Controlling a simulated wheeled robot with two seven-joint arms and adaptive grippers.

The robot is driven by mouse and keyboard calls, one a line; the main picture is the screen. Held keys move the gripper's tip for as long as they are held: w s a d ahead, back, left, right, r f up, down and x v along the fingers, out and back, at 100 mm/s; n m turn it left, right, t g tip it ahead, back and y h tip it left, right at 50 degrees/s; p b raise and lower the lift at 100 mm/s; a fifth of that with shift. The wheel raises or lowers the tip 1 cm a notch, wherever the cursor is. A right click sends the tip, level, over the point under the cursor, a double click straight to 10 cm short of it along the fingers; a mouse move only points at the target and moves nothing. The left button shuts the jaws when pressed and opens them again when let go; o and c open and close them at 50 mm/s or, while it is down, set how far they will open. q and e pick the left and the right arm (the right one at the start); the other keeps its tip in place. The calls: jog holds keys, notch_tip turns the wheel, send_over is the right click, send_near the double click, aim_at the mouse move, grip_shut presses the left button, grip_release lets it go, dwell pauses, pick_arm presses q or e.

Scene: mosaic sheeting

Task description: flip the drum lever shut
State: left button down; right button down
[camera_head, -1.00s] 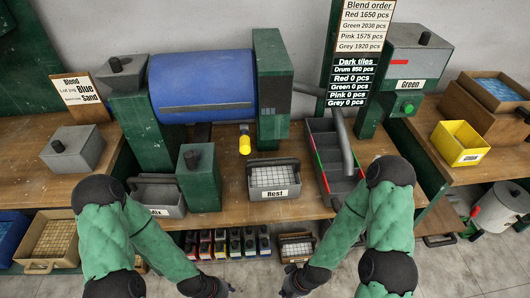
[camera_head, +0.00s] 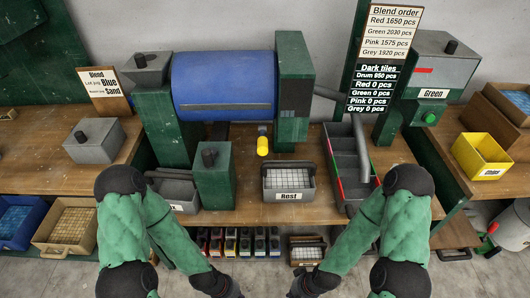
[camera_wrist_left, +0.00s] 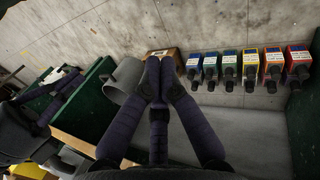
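The blue drum (camera_head: 223,80) lies on its side between two green posts at the back of the bench. A lever with a yellow grip (camera_head: 262,146) hangs below the drum's right part, above the grey Rest tray (camera_head: 288,196). My left gripper (camera_head: 232,293) is low at the bottom edge of the head view, in front of the bench and well short of the lever. In the left wrist view its fingers (camera_wrist_left: 160,66) come together at the tips with nothing seen between them. My right gripper (camera_head: 298,292) is also low, partly cut off by the frame.
A green post (camera_head: 214,180) with a dark knob stands left of the Rest tray. A divided grey bin (camera_head: 345,160) stands right of it. Several small coloured boxes (camera_head: 245,243) sit under the bench edge. The bench between post and Rest tray is clear.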

pick_arm(q)
jog(key=s+d+r+m+g+p, duration=0.2)
jog(key=s+d+r+m+g, duration=0.15)
jog(key=s+m, duration=0.2)
jog(key=a+r+m+y+p, duration=0.3)
jog(key=a+r+m+y, duration=0.2)
jog(key=a+m+y, duration=0.6)
jog(key=w+d+r+m+t+p, duration=0.25)
jog(key=w+r+m+t, duration=0.35)
jog(key=w, duration=0.3)
jog(key=w+d+r+m+t+p, duration=0.1)
jog(key=w+d+r+m+t, duration=0.2)
jog(key=w+r+m+t, duration=0.4)
jog(key=w+d+r+m+t+h+p, duration=0.2)
jog(key=w+d+r+m+t+h, duration=0.2)
jog(key=d+r+t, duration=0.4)
jog(key=w+d+r+h, duration=0.1)
jog(key=w+d+r, duration=0.1)
jog(key=d+r, duration=0.3)
jog(key=shift+d+r, duration=0.2)
jog(key=shift+r, duration=0.3)
